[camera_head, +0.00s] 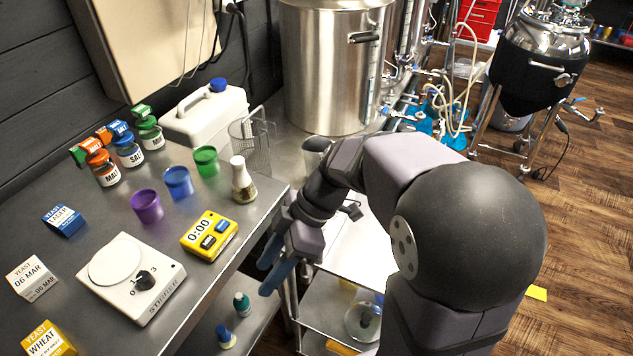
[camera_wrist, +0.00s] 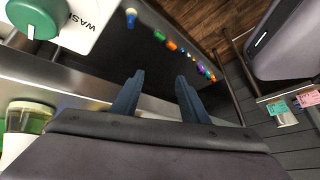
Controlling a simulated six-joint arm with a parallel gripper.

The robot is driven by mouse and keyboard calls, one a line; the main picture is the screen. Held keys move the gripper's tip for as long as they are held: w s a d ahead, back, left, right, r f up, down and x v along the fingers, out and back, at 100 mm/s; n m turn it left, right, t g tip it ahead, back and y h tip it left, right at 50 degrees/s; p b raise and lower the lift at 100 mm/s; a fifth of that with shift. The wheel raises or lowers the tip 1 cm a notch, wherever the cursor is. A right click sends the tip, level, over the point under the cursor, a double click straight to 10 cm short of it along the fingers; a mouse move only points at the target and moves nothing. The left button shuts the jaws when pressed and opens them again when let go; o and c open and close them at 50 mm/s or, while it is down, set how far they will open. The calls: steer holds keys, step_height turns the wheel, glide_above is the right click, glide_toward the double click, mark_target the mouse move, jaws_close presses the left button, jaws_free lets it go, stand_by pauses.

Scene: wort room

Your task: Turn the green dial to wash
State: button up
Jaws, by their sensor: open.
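The green dial (camera_wrist: 36,14) shows in the upper left corner of the wrist view, cut by the frame edge. It sits on a white box (camera_wrist: 82,22) marked "WASH". A pale mark is on the dial; which setting it stands at is unclear. I cannot find the dial in the head view. My gripper (camera_head: 270,267) is open and empty, with its blue fingers off the front edge of the steel bench. In the wrist view my gripper (camera_wrist: 158,92) points away from the dial, which is to its upper left, and does not touch it.
The steel bench (camera_head: 235,265) holds a white stirrer (camera_head: 120,262) with a black knob, a yellow timer (camera_head: 209,236), a flask (camera_head: 243,182), coloured cups and several jars. A steel kettle (camera_head: 330,70) stands behind. Small bottles stand on a lower shelf (camera_head: 262,312).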

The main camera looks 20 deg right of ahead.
steer(key=w+d+r+n+h+p, duration=0.1)
steer(key=w+d+r+p, duration=0.35)
steer(key=d+p, duration=0.3)
steer(key=w+d+r+n+h+p, duration=0.1)
steer(key=w+d+r+p, duration=0.2)
steer(key=d+r+p, duration=0.35)
steer(key=shift+t, duration=0.4)
steer(key=shift+d+f+p+x, duration=0.1)
steer(key=shift+d+p+x, duration=0.3)
steer(key=shift+x, duration=1)
steer(key=shift+d+f+p+x, duration=0.1)
steer(key=shift+p+x, duration=0.55)
steer(key=shift+x, duration=0.7)
steer(key=shift+d+f+p+x, duration=0.15)
steer(key=shift+p+x, duration=0.4)
steer(key=shift+x, duration=0.85)
steer(key=shift+w, duration=0.2)
jaws_close()
